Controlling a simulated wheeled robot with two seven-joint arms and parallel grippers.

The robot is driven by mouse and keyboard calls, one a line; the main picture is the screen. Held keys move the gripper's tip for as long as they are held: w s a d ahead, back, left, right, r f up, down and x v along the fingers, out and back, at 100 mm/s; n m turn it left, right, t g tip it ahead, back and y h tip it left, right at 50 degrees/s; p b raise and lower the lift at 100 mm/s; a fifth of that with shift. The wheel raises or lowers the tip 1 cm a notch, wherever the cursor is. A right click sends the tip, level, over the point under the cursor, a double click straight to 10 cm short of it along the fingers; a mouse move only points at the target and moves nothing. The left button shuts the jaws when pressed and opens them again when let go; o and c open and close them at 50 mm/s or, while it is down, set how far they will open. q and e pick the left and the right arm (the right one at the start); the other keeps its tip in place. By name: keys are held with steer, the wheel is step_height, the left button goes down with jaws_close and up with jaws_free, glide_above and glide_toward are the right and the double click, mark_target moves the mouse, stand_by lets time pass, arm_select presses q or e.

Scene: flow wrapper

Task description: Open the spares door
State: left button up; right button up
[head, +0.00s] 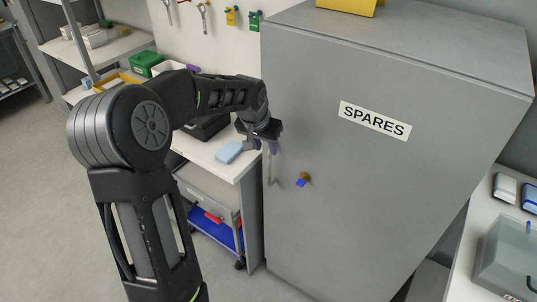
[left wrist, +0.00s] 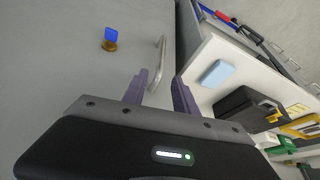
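The grey spares cabinet door (head: 350,200) carries a "SPARES" label (head: 375,120) and looks shut. Its slim metal handle (head: 271,167) stands upright near the door's left edge; it also shows in the left wrist view (left wrist: 160,58). A brass lock with a blue-tagged key (head: 304,179) sits right of the handle. My left gripper (head: 268,147) is at the upper part of the handle. In the left wrist view its two purple fingers (left wrist: 159,82) are apart, with the handle's near end showing between them. Contact with the handle cannot be told. My right gripper is out of view.
A white bench with a light blue box (head: 229,152) and a black case stands left of the cabinet. A cart with a blue tray (head: 215,229) is under it. Another counter with a clear bin (head: 508,262) is at the right. Grey floor shows at the left.

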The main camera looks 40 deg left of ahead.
mark_target(269, 155)
arm_select(q)
steer(key=p+x, duration=0.1)
steer(key=x, duration=0.7)
steer(key=shift+p, duration=0.4)
steer(key=shift+r, duration=0.1)
jaws_close()
stand_by(1.0)
